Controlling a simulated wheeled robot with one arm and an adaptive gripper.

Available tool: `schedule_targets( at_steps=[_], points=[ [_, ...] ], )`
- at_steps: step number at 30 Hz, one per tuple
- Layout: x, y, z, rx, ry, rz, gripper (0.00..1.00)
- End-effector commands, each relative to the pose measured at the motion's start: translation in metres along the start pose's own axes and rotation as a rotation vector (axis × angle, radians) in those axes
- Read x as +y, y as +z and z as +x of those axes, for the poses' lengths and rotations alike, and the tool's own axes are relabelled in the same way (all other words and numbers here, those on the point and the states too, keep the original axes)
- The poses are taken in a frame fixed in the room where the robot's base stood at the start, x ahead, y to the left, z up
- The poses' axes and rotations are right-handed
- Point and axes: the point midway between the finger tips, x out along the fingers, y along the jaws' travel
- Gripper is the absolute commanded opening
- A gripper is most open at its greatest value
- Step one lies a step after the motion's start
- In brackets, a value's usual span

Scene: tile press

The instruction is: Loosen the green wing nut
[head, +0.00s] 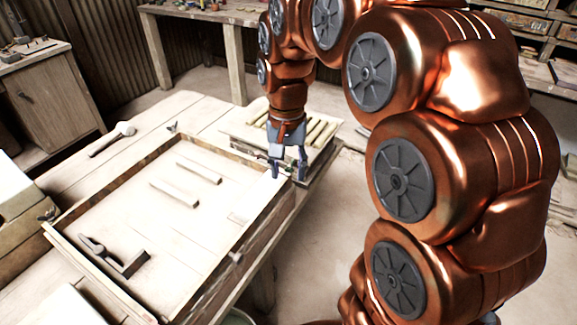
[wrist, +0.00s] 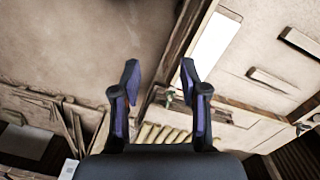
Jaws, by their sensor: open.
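My gripper (head: 289,170) is open and empty at the far right corner of the wooden tray-like frame (head: 215,285). In the wrist view its two fingers (wrist: 159,72) are spread apart. A small wing nut (wrist: 170,97) shows between and beyond the fingers, at the frame's corner, apart from both; it looks dull greenish, but its colour is hard to tell. In the head view my gripper largely hides that corner, with only a small greenish bit (head: 262,157) beside it. Other wing nuts sit at the back corner (head: 172,128), left corner (head: 47,213) and right side (head: 236,257).
A dark metal handle-like tool (head: 118,258) and pale strips (head: 175,194) lie inside the frame. A mallet (head: 112,138) lies on the table behind. A rack of pale rods (head: 318,132) stands beside my gripper. The floor to the right is open.

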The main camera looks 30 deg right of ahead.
Motion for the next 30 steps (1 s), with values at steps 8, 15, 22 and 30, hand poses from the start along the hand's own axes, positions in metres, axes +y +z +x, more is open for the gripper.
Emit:
schedule_targets(
  at_steps=[8,15,22,30],
  points=[
    [-0.013,-0.082,0.010,0.029,-0.021,0.231,0.44],
    [-0.015,-0.123,0.015,0.045,-0.033,0.358,0.44],
    [-0.015,-0.132,0.022,0.046,-0.034,0.389,0.44],
    [-0.016,-0.133,0.053,0.044,-0.031,0.388,0.44]
  ],
)
